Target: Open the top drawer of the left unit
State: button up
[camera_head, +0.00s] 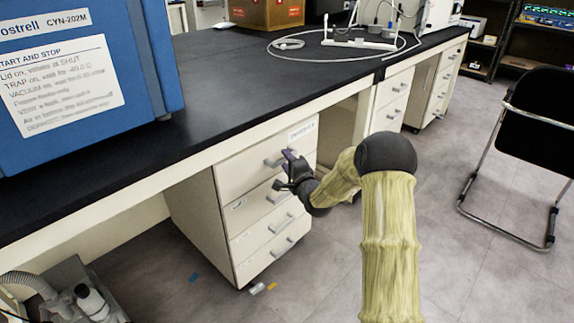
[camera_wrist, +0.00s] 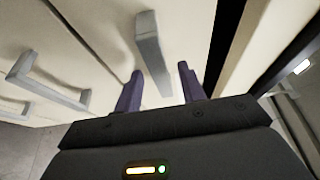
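The left unit (camera_head: 200,215) is a cream drawer cabinet under the black bench, with several drawers stacked in it. Its top drawer (camera_head: 240,172) looks closed and has a grey bar handle (camera_head: 273,162). My gripper (camera_head: 289,156) is at the right end of that handle. In the wrist view, my gripper's two purple fingers (camera_wrist: 161,86) are apart, one on each side of the grey handle (camera_wrist: 152,52). The handle's near end reaches between them, and I cannot tell whether they touch it. The gripper hides part of the second drawer.
A blue machine (camera_head: 75,80) stands on the black bench top (camera_head: 210,105), whose edge overhangs the drawers. Another drawer unit (camera_head: 392,100) stands farther right. A black chair (camera_head: 540,125) is at the right.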

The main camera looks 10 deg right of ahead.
jog(key=shift+w, duration=0.1)
grip_shut()
jog(key=shift+d, duration=0.1)
